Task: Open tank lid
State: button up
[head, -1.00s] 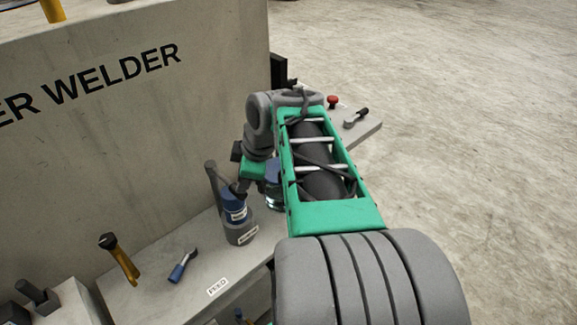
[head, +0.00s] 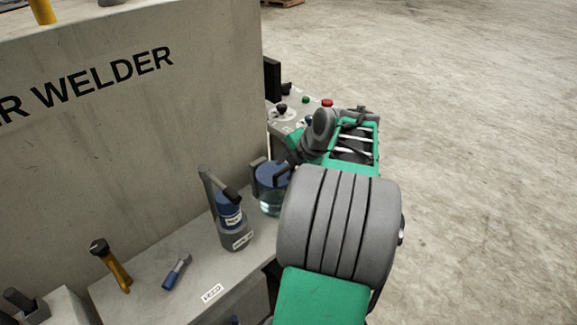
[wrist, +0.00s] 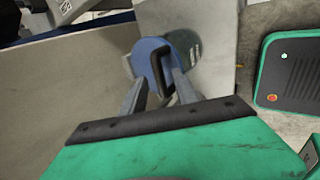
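The tank (head: 270,206) is a clear container with a blue lid (head: 268,176), standing on the bench in the head view, partly hidden by my arm. In the wrist view the round blue lid (wrist: 148,59) lies just beyond my fingers, with a dark handle (wrist: 183,82) across it. My gripper (wrist: 160,78) is open, its two grey fingers spread apart over the lid. The handle shows between the fingers, nearer the right one. I cannot tell whether either finger touches it. In the head view my gripper is at the lid, mostly hidden.
A grey and blue device (head: 233,222) stands left of the tank. A panel with a red button (head: 327,103) stands beyond the tank. Open floor lies right.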

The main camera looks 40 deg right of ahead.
jog(key=shift+c, duration=0.3)
grip_shut()
dwell(1.1)
